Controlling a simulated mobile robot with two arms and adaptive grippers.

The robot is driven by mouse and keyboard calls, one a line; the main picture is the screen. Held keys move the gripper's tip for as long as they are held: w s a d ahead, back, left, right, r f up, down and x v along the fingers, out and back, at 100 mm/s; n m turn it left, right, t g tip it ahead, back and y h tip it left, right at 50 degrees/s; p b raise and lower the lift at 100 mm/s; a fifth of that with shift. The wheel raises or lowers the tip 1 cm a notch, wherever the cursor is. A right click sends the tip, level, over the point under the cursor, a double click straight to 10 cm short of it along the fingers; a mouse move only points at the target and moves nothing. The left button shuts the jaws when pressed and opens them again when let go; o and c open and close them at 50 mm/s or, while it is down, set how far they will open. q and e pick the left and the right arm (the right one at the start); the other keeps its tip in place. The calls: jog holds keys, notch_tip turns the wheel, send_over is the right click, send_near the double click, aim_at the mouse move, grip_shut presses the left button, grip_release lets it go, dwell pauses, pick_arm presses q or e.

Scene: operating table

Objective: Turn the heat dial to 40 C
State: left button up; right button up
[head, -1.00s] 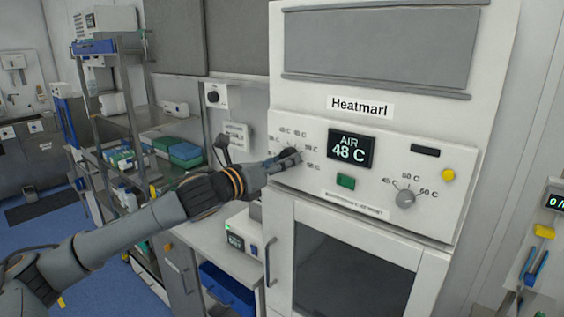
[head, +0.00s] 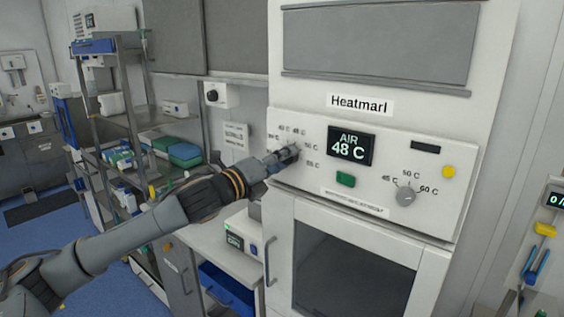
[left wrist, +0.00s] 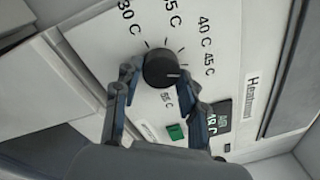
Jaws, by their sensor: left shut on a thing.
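The heat dial is a round black knob (left wrist: 160,68) on the white front panel of the cabinet marked Heatmarl. In the left wrist view it has printed temperature marks around it, and its pale pointer line points right, past the 45 C label. My left gripper (left wrist: 160,78) has one finger on each side of the knob and is shut on it. In the head view my left gripper (head: 287,156) reaches the panel's left part and largely hides the knob. The display (head: 350,146) reads AIR 48 C. My right gripper is not in view.
A green button (head: 346,179) sits under the display. A smaller grey dial (head: 406,196) and a yellow button (head: 448,172) are at the panel's right. A glass-fronted door (head: 350,265) is below. Shelving (head: 115,125) stands at the left.

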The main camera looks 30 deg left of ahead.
pick_arm(q)
jog(key=shift+d+n+y+b, duration=0.1)
jog(key=shift+n+y+b, duration=0.3)
jog(key=shift+n, duration=4.5)
jog(key=o, duration=1.2)
jog(key=shift+c, duration=0.2)
jog(key=shift+t, duration=0.3)
jog(key=shift+s, duration=0.2)
